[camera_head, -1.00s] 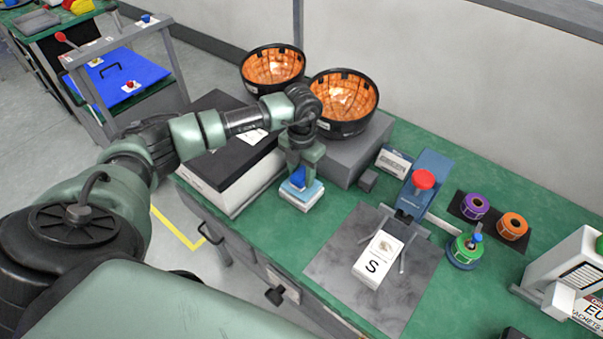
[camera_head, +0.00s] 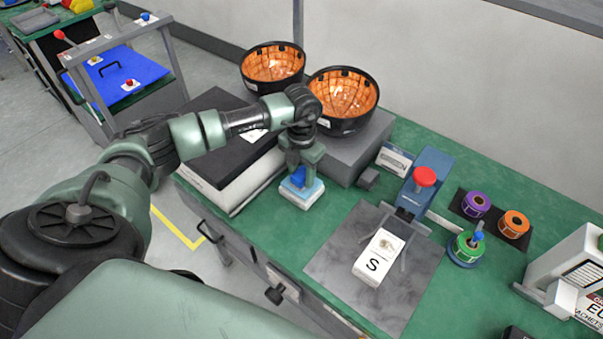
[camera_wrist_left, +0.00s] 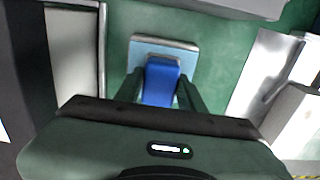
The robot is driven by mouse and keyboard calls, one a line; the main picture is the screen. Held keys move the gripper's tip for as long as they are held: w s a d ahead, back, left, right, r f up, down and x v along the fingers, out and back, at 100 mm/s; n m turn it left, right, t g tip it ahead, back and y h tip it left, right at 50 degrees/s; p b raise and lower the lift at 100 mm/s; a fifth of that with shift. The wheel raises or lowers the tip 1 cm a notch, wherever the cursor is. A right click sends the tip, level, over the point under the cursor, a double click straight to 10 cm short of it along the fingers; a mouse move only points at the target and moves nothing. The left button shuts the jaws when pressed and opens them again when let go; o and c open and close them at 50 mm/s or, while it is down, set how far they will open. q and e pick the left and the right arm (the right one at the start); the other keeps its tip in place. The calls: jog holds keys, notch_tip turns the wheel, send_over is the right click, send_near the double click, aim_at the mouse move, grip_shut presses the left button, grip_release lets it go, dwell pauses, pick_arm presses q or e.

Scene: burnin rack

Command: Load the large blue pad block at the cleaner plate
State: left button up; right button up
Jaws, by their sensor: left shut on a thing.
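My left gripper (camera_head: 300,172) is shut on the blue block (camera_head: 298,177), holding it upright over the green bench. In the left wrist view the block (camera_wrist_left: 161,82) stands between the two fingers. Directly under it is a flat pale-blue slab with a white edge (camera_head: 312,192), which I take for the cleaner plate; it also shows in the left wrist view (camera_wrist_left: 186,60). I cannot tell whether the slab's pale-blue top is part of the block. Block and slab appear to touch, with no clear gap. The fingers hide part of the block. My right gripper is out of view.
A white box with a black lid (camera_head: 238,185) stands close left of the gripper. A grey stand (camera_head: 350,155) with orange-lined bowls (camera_head: 343,97) is behind. Green bench between is clear.

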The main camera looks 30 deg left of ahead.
aim_at(302, 173)
pick_arm(q)
jog(key=shift+f+b, duration=0.5)
jog(key=shift+f, duration=0.15)
dwell(1.4)
jog(key=shift+r+p, duration=2.3)
jog(key=shift+r, duration=1.3)
